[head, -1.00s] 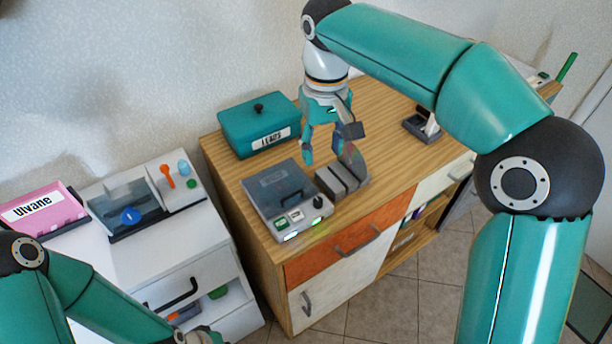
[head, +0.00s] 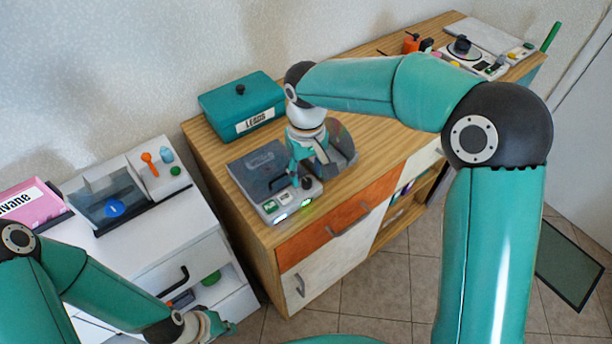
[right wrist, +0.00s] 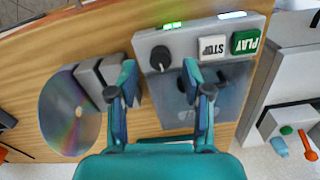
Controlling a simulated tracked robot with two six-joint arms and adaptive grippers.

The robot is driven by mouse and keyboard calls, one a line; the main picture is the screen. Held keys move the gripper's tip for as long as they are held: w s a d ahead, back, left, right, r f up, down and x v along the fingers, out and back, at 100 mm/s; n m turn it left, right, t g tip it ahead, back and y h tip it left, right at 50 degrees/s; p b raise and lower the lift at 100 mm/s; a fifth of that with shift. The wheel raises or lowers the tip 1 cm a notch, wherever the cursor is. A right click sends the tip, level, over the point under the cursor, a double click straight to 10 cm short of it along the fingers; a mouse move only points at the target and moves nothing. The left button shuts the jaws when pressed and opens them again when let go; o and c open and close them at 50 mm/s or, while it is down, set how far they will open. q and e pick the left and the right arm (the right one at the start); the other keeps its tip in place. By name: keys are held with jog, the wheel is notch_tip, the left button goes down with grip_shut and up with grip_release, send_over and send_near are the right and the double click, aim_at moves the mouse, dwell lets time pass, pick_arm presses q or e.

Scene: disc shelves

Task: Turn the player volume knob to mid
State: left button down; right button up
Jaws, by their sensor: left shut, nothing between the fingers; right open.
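The player (head: 255,166) is a grey box with a dark clear lid at the front left of the wooden cabinet top. Its round black volume knob (head: 307,182) stands at the right of its front panel. In the right wrist view the knob (right wrist: 160,56) has a pale pointer line, beside the white STOP (right wrist: 212,47) and green PLAY (right wrist: 245,42) buttons. My right gripper (right wrist: 160,75) is open above the player, its fingers on either side of the knob in that view; contact cannot be told. My left gripper (head: 218,325) is shut and empty at the lower left.
A grey slotted block (right wrist: 100,78) and a shiny disc (right wrist: 72,112) are close beside the player. A turntable (head: 465,50) is at the far right end. A white cabinet (head: 150,240) stands to the left.

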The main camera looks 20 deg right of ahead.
jog(key=shift+f, duration=1.1)
grip_shut()
jog(key=shift+m, duration=0.3)
grip_release()
jog(key=shift+r, duration=0.15)
